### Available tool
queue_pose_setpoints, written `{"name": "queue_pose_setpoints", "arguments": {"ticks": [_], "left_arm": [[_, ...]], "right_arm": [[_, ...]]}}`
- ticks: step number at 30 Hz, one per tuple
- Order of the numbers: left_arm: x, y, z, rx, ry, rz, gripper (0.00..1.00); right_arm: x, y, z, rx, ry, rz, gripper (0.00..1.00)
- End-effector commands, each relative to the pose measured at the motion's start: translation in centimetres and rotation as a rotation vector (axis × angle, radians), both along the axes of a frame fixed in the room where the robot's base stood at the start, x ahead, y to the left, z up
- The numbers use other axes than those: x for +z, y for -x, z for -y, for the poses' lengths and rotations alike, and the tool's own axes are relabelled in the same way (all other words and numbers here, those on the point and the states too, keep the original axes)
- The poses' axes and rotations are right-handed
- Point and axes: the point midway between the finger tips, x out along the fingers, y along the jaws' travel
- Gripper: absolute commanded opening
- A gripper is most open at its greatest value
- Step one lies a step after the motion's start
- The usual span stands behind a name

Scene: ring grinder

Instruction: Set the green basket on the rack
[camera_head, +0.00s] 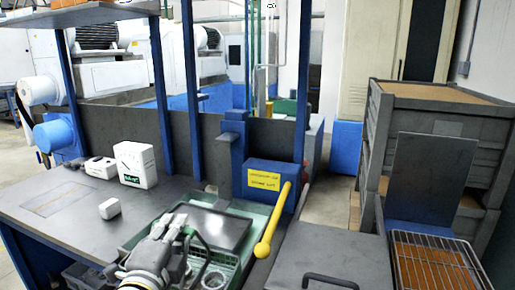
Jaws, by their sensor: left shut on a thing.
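The green basket (229,262) is at the lower middle, on or just above the front of the dark work table. Pale rings (214,279) show inside its near part, and a dark flat panel (213,227) shows at its far part. My left gripper (178,228) is over the basket's left side and shut on it. The fingertips are small and partly hidden, so the exact grip point is unclear. A wire rack (436,262) stands at the lower right, over an orange-brown surface, apart from the basket. My right gripper is not in view.
A grey lid with a handle (330,262) lies between basket and rack. White boxes (136,165) sit on the work table (60,222). Grey crates (440,135) stand behind the rack.

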Motion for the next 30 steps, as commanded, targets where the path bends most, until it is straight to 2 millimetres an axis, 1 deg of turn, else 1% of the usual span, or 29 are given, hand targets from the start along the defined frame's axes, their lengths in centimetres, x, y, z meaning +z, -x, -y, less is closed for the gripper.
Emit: {"name": "queue_pose_setpoints", "arguments": {"ticks": [8, 12, 18, 24, 30], "left_arm": [[-5.2, 2.3, -1.2, 0.038, 0.001, -0.003, 0.00], [-7.8, 3.9, -1.7, 0.050, 0.001, -0.003, 0.00], [-11.1, 6.5, -2.1, 0.054, 0.000, -0.002, 0.00], [-13.2, 8.5, -2.1, 0.047, 0.001, 0.001, 0.00], [-14.1, 9.5, -2.1, 0.042, 0.001, 0.005, 0.00]], "right_arm": [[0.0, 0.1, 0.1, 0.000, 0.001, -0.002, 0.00], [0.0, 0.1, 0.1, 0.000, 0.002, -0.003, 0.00], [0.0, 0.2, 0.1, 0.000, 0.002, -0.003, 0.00], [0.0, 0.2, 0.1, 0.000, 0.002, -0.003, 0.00], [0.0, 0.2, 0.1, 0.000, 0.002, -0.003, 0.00]]}}
